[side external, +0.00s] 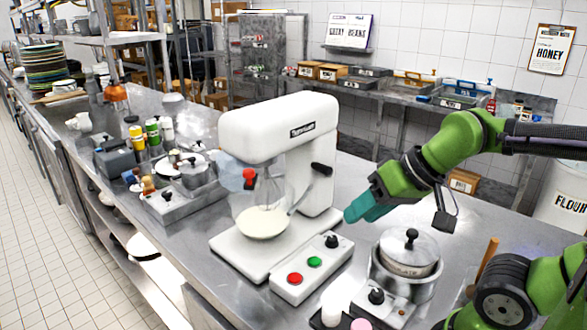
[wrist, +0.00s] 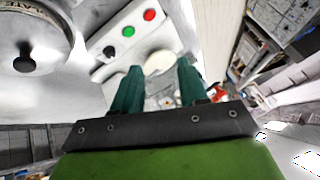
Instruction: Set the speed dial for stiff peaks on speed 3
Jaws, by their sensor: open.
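The white stand mixer (side external: 285,150) stands on the steel counter with a clear bowl (side external: 262,215) under its head. In front of it lies a white control box (side external: 297,285) with a red button, a green button and a black dial (side external: 331,241) at its far end. The dial also shows in the wrist view (wrist: 109,51), left of the fingers. Its speed marks are too small to read. My gripper (side external: 362,209) is open and empty, above the counter and right of the dial, apart from it. Its two teal fingers show in the wrist view (wrist: 158,80).
A lidded pot (side external: 408,255) on a small burner stands close to the right of the control box, below my arm. Jars (side external: 152,133) and another lidded pot (side external: 195,172) stand left of the mixer.

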